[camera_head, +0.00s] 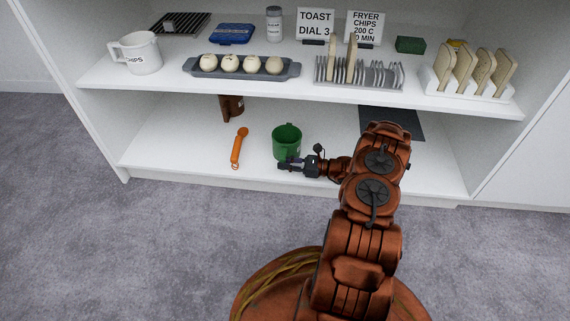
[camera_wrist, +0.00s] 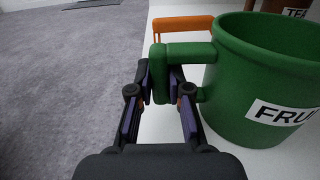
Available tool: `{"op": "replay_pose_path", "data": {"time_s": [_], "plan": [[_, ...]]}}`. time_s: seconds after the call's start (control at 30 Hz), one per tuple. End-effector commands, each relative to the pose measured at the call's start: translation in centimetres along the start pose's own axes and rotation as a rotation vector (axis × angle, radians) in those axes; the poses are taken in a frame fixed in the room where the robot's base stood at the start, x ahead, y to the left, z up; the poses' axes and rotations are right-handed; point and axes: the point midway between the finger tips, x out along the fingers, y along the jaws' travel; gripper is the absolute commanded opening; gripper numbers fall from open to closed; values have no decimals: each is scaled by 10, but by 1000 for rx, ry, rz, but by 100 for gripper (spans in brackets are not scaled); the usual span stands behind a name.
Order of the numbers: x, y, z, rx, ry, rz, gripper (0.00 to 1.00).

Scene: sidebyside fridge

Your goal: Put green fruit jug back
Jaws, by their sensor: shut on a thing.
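The green fruit jug (camera_head: 287,140) stands upright on the lower shelf, near its front edge. In the wrist view the jug (camera_wrist: 255,75) shows a white label reading "FRU", with the rest cut off. Its green handle (camera_wrist: 160,75) points toward my gripper (camera_wrist: 160,90). My gripper is shut on the handle, with a finger on each side of it. In the head view my gripper (camera_head: 290,164) is at the front lower side of the jug. The jug's base appears to be on the shelf, but I cannot tell whether it bears full weight there.
An orange utensil (camera_head: 239,147) lies left of the jug. A brown jug (camera_head: 231,106) stands behind, partly hidden by the upper shelf. A dark mat (camera_head: 392,122) lies at the right. The upper shelf (camera_head: 200,86) overhangs, holding a chips jug (camera_head: 137,53) and toast racks.

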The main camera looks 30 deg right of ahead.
Motion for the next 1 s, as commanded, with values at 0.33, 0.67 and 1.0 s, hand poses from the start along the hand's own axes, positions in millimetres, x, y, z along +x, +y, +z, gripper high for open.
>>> {"op": "replay_pose_path", "data": {"time_s": [0.33, 0.67, 1.0], "plan": [[0, 0, -2, 0, 0, 0, 36], [0, 0, -2, 0, 0, 0, 42], [0, 0, -3, 0, -1, 0, 42]]}}
